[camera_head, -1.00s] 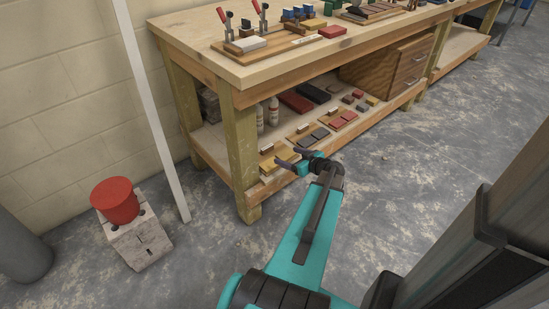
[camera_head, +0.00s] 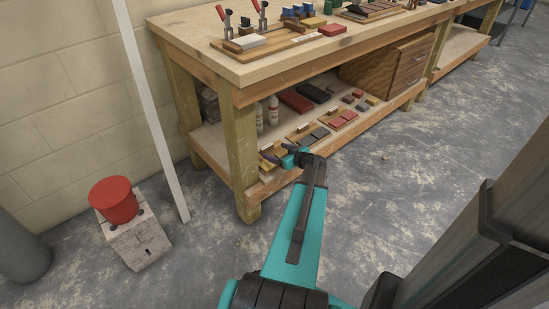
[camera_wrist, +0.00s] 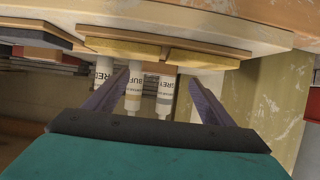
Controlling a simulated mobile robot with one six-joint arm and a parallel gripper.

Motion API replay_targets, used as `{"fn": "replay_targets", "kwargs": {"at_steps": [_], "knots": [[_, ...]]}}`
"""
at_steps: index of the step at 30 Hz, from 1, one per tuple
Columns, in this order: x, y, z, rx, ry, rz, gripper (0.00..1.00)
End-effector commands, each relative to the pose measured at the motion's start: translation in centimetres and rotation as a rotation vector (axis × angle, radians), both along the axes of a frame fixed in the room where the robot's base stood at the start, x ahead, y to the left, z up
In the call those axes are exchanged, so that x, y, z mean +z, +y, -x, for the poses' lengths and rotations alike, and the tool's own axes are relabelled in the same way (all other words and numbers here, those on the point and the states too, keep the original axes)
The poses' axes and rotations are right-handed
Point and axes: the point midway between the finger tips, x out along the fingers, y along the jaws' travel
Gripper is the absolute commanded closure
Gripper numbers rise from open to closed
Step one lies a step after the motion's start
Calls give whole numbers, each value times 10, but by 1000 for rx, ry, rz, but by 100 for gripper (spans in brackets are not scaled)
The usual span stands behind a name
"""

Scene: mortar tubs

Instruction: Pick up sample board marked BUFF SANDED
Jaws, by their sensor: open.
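A sample board with buff-yellow tiles (camera_head: 267,165) lies at the near left end of the lower shelf, partly hidden by my gripper. Its marking is not legible. In the wrist view, two yellow tiles (camera_wrist: 120,49) show edge-on at the top, just beyond the fingertips. My gripper (camera_head: 282,153) is at the shelf's front edge, close to this board. In the wrist view its two dark fingers (camera_wrist: 160,82) are spread apart with nothing held between them. Whether the fingers touch the board cannot be told.
Boards with grey tiles (camera_head: 318,134) and red tiles (camera_head: 343,119) lie to the right on the lower shelf (camera_head: 213,150). Labelled bottles (camera_head: 273,110) stand behind. The table leg (camera_head: 240,160) is left of my gripper. A red bucket (camera_head: 114,200) sits on a block.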

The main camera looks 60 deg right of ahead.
Motion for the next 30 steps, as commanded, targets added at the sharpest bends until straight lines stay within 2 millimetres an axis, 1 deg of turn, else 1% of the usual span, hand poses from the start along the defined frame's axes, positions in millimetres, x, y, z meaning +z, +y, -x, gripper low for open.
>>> {"fn": "replay_targets", "kwargs": {"at_steps": [5,8,11,18,21,25,30], "knots": [[0,0,0,0,0,0,23],[-2,-2,-3,0,0,0,23],[-7,-5,-11,0,0,0,23],[-18,-14,-35,0,0,0,23],[-20,-16,-41,-1,0,0,23],[-20,-17,-44,-2,0,1,23],[-20,-17,-43,-3,0,0,23]]}}
